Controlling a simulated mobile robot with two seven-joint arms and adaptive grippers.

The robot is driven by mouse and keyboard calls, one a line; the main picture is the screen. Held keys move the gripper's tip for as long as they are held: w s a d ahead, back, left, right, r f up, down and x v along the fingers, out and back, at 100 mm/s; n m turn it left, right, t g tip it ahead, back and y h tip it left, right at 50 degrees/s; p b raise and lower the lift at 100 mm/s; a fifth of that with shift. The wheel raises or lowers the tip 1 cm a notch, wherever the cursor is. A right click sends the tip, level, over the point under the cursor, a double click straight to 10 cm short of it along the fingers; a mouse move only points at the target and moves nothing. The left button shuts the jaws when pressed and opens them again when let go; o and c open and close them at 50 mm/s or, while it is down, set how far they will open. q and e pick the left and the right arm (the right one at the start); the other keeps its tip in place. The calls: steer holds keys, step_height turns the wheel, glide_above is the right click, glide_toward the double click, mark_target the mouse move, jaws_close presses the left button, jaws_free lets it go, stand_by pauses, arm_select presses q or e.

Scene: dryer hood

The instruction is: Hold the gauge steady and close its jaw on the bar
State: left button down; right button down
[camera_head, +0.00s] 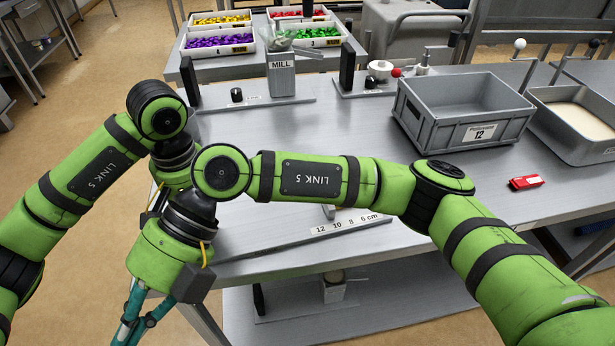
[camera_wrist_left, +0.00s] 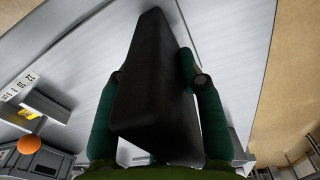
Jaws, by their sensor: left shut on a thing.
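The gauge (camera_head: 290,242) is a long flat grey strip with a centimetre scale near the front edge of the table. In the head view my arms hide its left end and most of its jaw side. In the left wrist view my left gripper (camera_wrist_left: 160,85) is shut on a dark block, with a teal finger on each side. The scale label (camera_wrist_left: 18,86) shows at left there, beside a yellow and grey piece (camera_wrist_left: 45,106), possibly the bar and jaw. In the head view my left gripper is hidden; my right gripper (camera_head: 138,325) points down past the front edge, its fingertips cut off.
A grey container (camera_head: 468,133) labelled 12 and a shallow tray (camera_head: 585,155) stand at right, with a red object (camera_head: 526,183) in front. A mill (camera_head: 282,75) and bins of coloured pieces (camera_head: 218,47) are behind. The table's middle is clear beneath my arms.

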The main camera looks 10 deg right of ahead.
arm_select(q)
steer(key=shift+s+f, duration=0.15)
steer(key=shift+f, duration=0.2)
arm_select(e)
steer(key=w+d+f+m+t+h, duration=0.3)
steer(key=w+d+m+t+h, duration=0.3)
steer(key=w, duration=0.5)
steer(key=w+d+r+m+t+h, duration=0.1)
steer(key=w+d+r+m+h, duration=0.3)
steer(key=d, duration=0.3)
steer(key=w+d+r+m+t+h, duration=0.1)
steer(key=w+d+r+m+t, duration=0.1)
steer(key=w+d+r+m, duration=0.35)
steer(key=x, duration=0.8)
steer(key=w+x, duration=0.1)
steer(key=x, duration=0.3)
steer(key=shift+d+r, duration=0.1)
steer(key=shift+d, duration=0.15)
steer(key=d, duration=0.1)
steer(key=d+r, duration=0.1)
steer(key=shift+w+d, duration=0.25)
steer(key=shift+w, duration=0.15)
steer(key=shift+w+d+r, duration=0.1)
steer(key=shift+w+d, duration=0.05)
steer(key=shift+d, duration=0.4)
